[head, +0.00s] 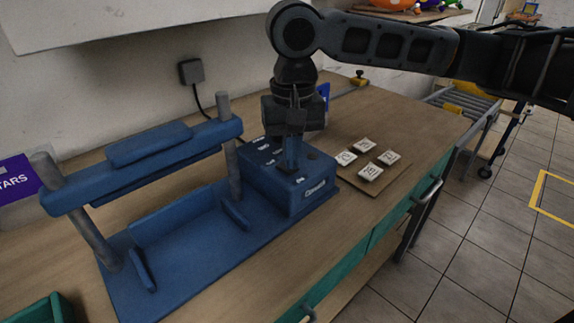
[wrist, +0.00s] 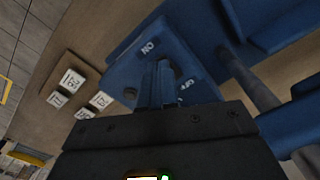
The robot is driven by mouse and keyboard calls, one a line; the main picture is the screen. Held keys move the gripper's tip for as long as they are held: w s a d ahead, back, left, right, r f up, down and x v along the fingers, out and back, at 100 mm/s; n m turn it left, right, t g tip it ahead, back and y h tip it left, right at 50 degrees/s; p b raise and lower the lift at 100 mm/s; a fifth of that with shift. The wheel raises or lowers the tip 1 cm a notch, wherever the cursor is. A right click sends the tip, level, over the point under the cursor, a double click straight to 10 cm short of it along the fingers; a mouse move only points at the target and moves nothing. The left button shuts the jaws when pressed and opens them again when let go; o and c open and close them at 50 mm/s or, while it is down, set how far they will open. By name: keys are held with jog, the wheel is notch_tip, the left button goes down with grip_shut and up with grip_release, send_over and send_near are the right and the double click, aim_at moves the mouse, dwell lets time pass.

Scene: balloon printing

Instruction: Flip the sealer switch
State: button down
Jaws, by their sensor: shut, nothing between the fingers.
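The blue sealer (head: 180,258) stands on the wooden table, with its control box (head: 312,197) at the right end. My gripper (head: 291,166) points down over the top of this box, with its fingers shut and empty. In the wrist view my fingertips (wrist: 160,66) are between the ON and OFF labels on the box top (wrist: 125,75). A small dark part, probably the switch (wrist: 178,71), shows just beside the fingertips. Its position is mostly hidden, and I cannot tell whether the fingers touch it. A round dark knob (wrist: 130,93) sits on the same face.
Several white numbered tiles (head: 369,172) lie on a brown board right of the box. The sealer's raised blue bar (head: 150,160) and grey posts (head: 223,110) stand to the left. A wall socket (head: 191,71) with a cable is behind. A purple box (head: 15,187) is at far left.

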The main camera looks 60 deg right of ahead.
jog(key=shift+f, duration=0.4)
jog(key=shift+r, duration=0.1)
notch_tip(320, 180, up, 7)
jog(key=p, duration=0.6)
jog(key=shift+p, duration=0.4)
dwell(0.5)
